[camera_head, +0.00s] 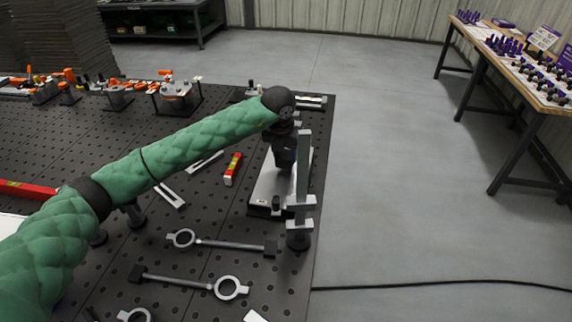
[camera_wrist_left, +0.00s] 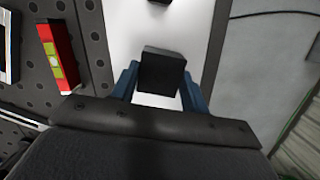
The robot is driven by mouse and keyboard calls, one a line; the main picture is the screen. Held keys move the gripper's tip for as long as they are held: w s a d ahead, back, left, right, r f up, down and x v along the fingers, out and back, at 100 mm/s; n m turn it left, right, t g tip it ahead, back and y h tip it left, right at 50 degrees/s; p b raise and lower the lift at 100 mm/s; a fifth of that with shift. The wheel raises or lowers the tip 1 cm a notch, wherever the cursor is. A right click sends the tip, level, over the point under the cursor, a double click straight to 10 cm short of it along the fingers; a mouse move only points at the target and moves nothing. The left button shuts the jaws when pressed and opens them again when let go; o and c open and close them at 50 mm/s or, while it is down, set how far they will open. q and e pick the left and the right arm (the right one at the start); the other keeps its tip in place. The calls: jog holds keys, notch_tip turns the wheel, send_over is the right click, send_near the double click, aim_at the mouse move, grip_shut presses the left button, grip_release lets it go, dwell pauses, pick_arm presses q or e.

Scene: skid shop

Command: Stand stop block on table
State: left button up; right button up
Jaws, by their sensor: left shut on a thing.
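My left gripper (camera_head: 285,165) reaches down over a white plate (camera_head: 267,190) near the right edge of the perforated black table (camera_head: 215,212). In the left wrist view its two blue fingers (camera_wrist_left: 160,88) are shut on a dark block (camera_wrist_left: 160,70), apparently the stop block. The white plate (camera_wrist_left: 123,22) lies beneath it in that view. I cannot tell whether the block touches the plate. In the head view the block is hard to separate from the dark gripper. My right gripper is in neither view.
A grey upright clamp (camera_head: 304,160) stands close by at the plate's right side. A red level (camera_head: 233,168) lies to the left. Rods with ring ends (camera_head: 228,244) lie in front. Orange-handled clamps (camera_head: 176,92) stand at the back. Floor opens beyond the right edge.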

aim_at(286, 153)
pick_arm(q)
jog(key=shift+w+v, duration=0.2)
jog(key=shift+v, duration=0.8)
jog(key=shift+w+v, duration=0.2)
jog(key=shift+v, duration=0.8)
jog(key=shift+d, duration=0.1)
